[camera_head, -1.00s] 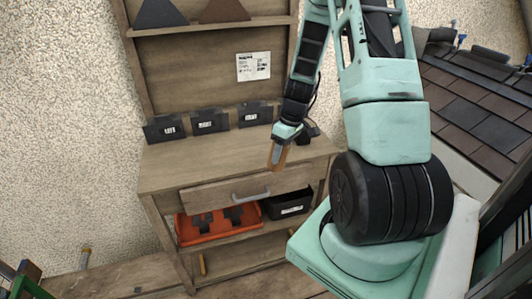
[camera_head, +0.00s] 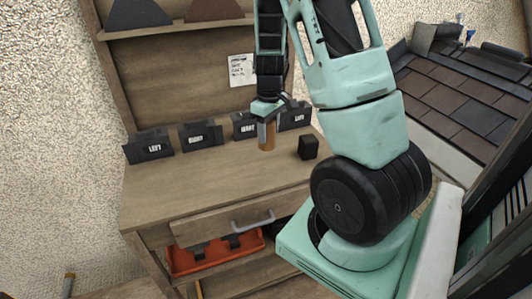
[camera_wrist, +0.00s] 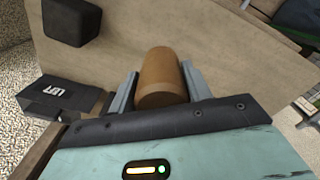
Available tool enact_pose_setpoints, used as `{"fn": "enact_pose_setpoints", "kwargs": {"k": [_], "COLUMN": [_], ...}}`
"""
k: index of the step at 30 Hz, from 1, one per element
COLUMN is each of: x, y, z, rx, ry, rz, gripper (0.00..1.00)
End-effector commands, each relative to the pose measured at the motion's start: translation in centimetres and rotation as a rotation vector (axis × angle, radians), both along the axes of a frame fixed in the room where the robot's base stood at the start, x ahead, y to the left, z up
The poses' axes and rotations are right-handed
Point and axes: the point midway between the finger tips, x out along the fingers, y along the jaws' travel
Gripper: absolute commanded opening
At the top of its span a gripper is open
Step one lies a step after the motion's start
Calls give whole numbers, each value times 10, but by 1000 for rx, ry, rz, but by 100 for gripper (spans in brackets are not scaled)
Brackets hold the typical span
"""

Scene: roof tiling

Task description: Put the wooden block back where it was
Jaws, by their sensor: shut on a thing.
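The wooden block (camera_head: 267,136) is a brown, rounded, cylinder-like piece. It also shows in the wrist view (camera_wrist: 160,76) between the two grey fingers. My gripper (camera_head: 266,121) is shut on it and holds it roughly upright above the right half of the wooden workbench (camera_head: 205,185), in front of the black labelled boxes. In the wrist view my gripper (camera_wrist: 160,90) has one finger on each side of the block. I cannot tell whether the block's lower end touches the benchtop.
Several black labelled boxes (camera_head: 150,146) line the back of the bench. A small black cube (camera_head: 308,147) stands right of the block. A drawer with a grey handle (camera_head: 252,221) and an orange tray (camera_head: 205,257) are below. The benchtop's left and front are clear.

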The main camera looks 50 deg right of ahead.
Motion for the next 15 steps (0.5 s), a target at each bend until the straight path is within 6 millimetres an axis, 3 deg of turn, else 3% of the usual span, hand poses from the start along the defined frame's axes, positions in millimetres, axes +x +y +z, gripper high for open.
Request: {"fn": "enact_pose_setpoints", "kwargs": {"k": [3,15], "x": [-1,-1], "y": [0,0], "z": [-22,-65], "rx": [2,2], "ry": [3,2], "rz": [-3,-2], "gripper": [26,26]}}
